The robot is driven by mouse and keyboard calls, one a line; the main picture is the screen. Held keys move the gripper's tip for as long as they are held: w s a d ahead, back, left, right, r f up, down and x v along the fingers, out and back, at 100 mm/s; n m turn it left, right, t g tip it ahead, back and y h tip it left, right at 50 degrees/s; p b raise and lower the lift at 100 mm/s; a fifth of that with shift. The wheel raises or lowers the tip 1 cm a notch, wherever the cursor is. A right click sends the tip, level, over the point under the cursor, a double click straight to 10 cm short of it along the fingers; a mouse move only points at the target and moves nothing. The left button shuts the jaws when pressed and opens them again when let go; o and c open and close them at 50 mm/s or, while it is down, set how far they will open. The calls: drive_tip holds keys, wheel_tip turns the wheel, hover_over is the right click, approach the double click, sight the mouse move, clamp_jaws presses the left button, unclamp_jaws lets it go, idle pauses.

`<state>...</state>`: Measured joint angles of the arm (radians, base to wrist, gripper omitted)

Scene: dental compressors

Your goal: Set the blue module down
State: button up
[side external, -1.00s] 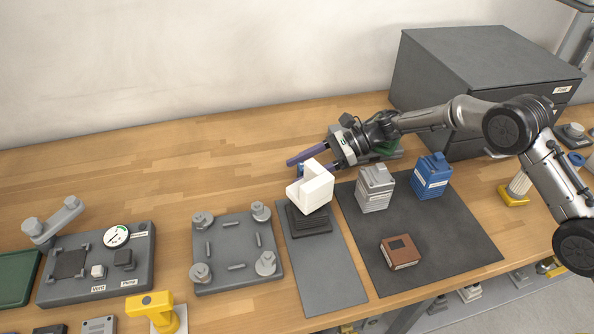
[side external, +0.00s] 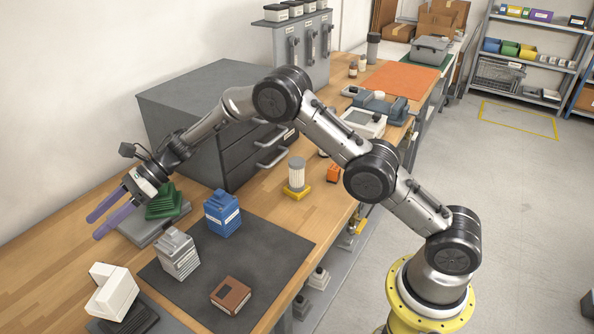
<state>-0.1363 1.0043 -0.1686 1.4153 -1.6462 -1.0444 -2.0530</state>
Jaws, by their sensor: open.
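The blue module (side external: 222,213) stands upright on the dark mat (side external: 265,243), right of the grey ribbed module. My gripper (side external: 99,226) has two purple fingers, spread apart with nothing visible between them. It is at the far left, over the bench near a green ribbed block (side external: 168,203), well apart from the blue module. The blue module touches no part of my gripper.
The grey ribbed module (side external: 178,253) and a brown block (side external: 231,296) share the mat. A white block (side external: 111,291) sits on a black ribbed base at lower left. A dark drawer cabinet (side external: 205,125) stands behind. A yellow-based cylinder (side external: 296,178) is to the right.

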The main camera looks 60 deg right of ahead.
drive_tip(key=w+d+r+m+t+h, duration=0.25)
drive_tip(key=d+r+m+t, duration=0.35)
drive_tip(key=r, duration=0.4)
drive_tip(key=s+d+r+m+t+h, duration=0.2)
drive_tip(key=s+d+r+m+h, duration=0.2)
drive_tip(key=d+r+m, duration=0.5)
drive_tip(key=s+d+r+m+t+h, duration=0.2)
drive_tip(key=s+d+r+m+h, duration=0.4)
drive_tip(key=m, duration=0.5)
drive_tip(key=s+d+f+m+g+h, duration=0.1)
drive_tip(key=s+d+f+m+g, duration=0.1)
drive_tip(key=s+d+m, duration=0.4)
drive_tip(key=s+d+f+m+g+h, duration=0.1)
drive_tip(key=s+d+f+m+h, duration=0.15)
drive_tip(key=s+m, duration=0.7)
drive_tip(key=s+a+f+m+g+y, duration=0.1)
drive_tip(key=s+f+m, duration=0.3)
drive_tip(key=s, duration=0.6)
drive_tip(key=s+a+f+m+g+y, duration=0.1)
drive_tip(key=s+f+m+g, duration=0.2)
drive_tip(key=s, duration=0.8)
wheel_tip(320, 180, down, 2)
drive_tip(key=shift+f+m+g+y, duration=0.2)
drive_tip(key=shift+m+g+y, duration=0.15)
drive_tip(key=shift+m, duration=0.4)
